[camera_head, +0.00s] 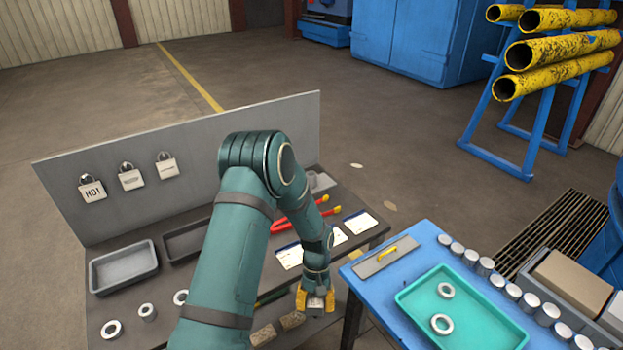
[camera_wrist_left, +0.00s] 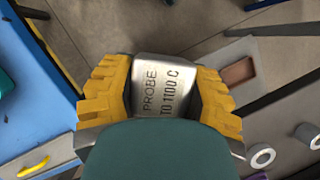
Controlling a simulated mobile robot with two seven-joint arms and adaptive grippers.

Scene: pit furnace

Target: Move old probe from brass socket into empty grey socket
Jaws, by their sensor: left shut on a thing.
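My left gripper (camera_head: 316,300) has yellow fingers and is low between the dark bench (camera_head: 345,238) and the blue table (camera_head: 416,238). In the left wrist view its fingers (camera_wrist_left: 160,95) are shut on a silver block, the probe (camera_wrist_left: 158,90), marked "PROBE TO 1100 C". Floor shows around the probe there, between the blue table and the grey bench. The probe's lower end is hidden. I cannot make out a brass socket or an empty grey socket with certainty. My right gripper is not in view.
Metal rings (camera_head: 112,329), a grey tray (camera_head: 123,267), red-handled tongs (camera_head: 305,215) and white cards (camera_head: 360,222) lie on the bench. A teal tray (camera_head: 460,310) with two rings and a yellow-handled plate (camera_head: 386,256) lie on the blue table. A grey panel (camera_head: 130,175) stands behind the bench.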

